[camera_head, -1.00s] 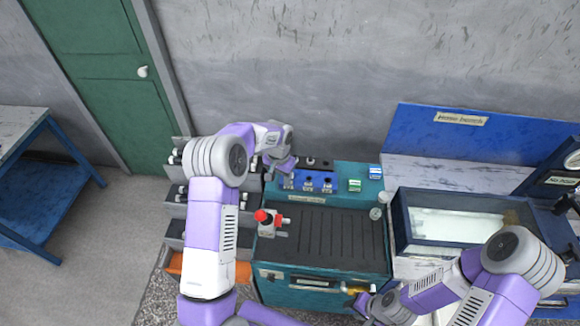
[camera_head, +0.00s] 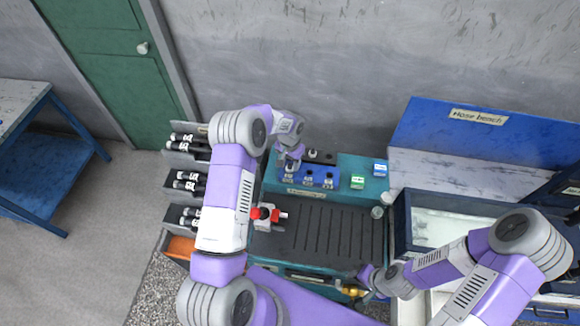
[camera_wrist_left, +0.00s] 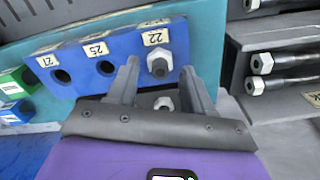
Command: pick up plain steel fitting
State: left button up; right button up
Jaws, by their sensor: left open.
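A grey hex steel fitting (camera_wrist_left: 159,66) sits at the hole beside label 22; the other two holes look dark. My left gripper (camera_wrist_left: 160,72) is open, its fingers on either side of this fitting; contact cannot be told. A second hex-shaped steel piece (camera_wrist_left: 163,103) shows between the fingers, nearer the palm. In the head view my left gripper (camera_head: 289,163) is over the left end of the blue block (camera_head: 318,179). My right gripper (camera_head: 367,284) is low at the teal bench's front; its jaws are unclear.
The teal bench (camera_head: 362,245) has a dark ribbed top with a red-and-grey valve-like part (camera_head: 266,215). Green (camera_head: 357,182) and blue (camera_head: 380,170) small boxes stand right of the block. Racks of black-and-white fittings (camera_head: 187,181) stand left. A blue-rimmed tray (camera_head: 403,232) is at right.

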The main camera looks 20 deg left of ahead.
pick_arm(q)
jog(key=shift+f, duration=0.25)
jog(key=shift+s, duration=0.15)
jog(key=c, duration=0.9)
grip_shut()
jog(key=shift+r, duration=0.2)
